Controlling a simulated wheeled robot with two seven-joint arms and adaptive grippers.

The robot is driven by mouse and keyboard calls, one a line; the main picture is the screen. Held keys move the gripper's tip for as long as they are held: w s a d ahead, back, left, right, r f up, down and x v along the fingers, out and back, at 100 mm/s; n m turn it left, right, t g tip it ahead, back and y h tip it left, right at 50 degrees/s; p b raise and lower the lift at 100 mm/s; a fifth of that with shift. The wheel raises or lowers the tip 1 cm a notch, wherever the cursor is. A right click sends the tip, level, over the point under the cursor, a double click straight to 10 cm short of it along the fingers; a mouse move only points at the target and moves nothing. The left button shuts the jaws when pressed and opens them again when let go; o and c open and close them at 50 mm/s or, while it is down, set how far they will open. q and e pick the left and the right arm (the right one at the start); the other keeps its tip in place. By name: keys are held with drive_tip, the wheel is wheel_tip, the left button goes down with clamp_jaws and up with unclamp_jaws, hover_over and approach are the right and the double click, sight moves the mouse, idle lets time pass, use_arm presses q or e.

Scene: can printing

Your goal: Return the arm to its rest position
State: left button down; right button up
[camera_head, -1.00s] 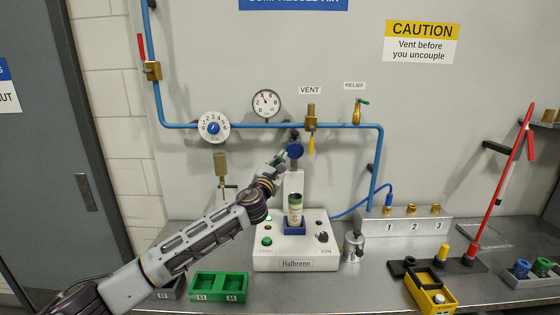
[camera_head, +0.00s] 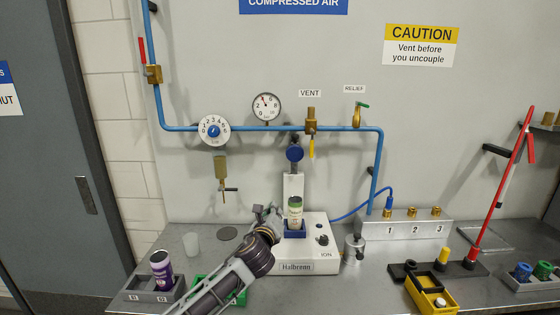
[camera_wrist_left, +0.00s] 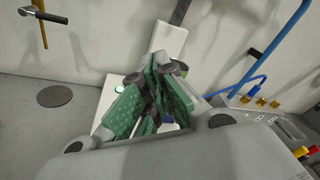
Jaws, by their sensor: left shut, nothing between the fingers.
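My left gripper (camera_head: 266,212) is low in front of the left part of the white Halbrenn machine (camera_head: 296,267), left of the can in its blue holder. It is shut with nothing between the fingers. In the left wrist view its green-padded fingers (camera_wrist_left: 150,100) are together and cover most of the machine. The can (camera_head: 295,212), pale with a green top, stands upright in the blue holder (camera_head: 295,231). My left arm comes in from the bottom left and hides part of the green tray. My right gripper is not in view.
A grey tray (camera_head: 150,296) holds a purple can (camera_head: 161,268) at the left. A translucent cup (camera_head: 191,244) stands behind it. A metal fitting (camera_head: 354,247) stands right of the machine. A yellow tray (camera_head: 431,296) is at the right. Blue pipes (camera_head: 260,127) run along the wall.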

use_arm(q)
drive_tip(key=s+a+f+n+g+y, duration=0.1)
drive_tip(key=s+a+f+n+g, duration=0.3)
drive_tip(key=s+f+n, duration=0.45)
drive_tip(key=s+a+f+n+g+y, duration=0.1)
drive_tip(key=s+a+f+n+g, duration=0.1)
drive_tip(key=s+a+f+n, duration=0.55)
drive_tip(key=s+a+f+n+g, duration=0.2)
drive_tip(key=s+a+f+n, duration=0.15)
drive_tip(key=s, duration=0.45)
drive_tip(key=s+a+f+n+g+y, duration=0.1)
drive_tip(key=s+a+f+n+g, duration=0.3)
drive_tip(key=s, duration=0.5)
drive_tip(key=s+a+f+n+g, duration=0.1)
drive_tip(key=s+a+f+n, duration=0.15)
drive_tip(key=s+n, duration=0.45)
wheel_tip(320, 180, down, 33)
drive_tip(key=s+d+m+g, duration=0.1)
drive_tip(key=s+m, duration=0.1)
drive_tip(key=s, duration=0.1)
drive_tip(key=s+a+f, duration=0.2)
drive_tip(key=s+f, duration=0.8)
drive_tip(key=s, duration=0.1)
drive_tip(key=s+a+f+g, duration=0.1)
drive_tip(key=s+a+f, duration=0.1)
drive_tip(key=s+f, duration=0.8)
drive_tip(key=shift+s+f+g, duration=0.3)
drive_tip(key=shift+s+f, duration=0.05)
drive_tip(key=shift+s, duration=0.45)
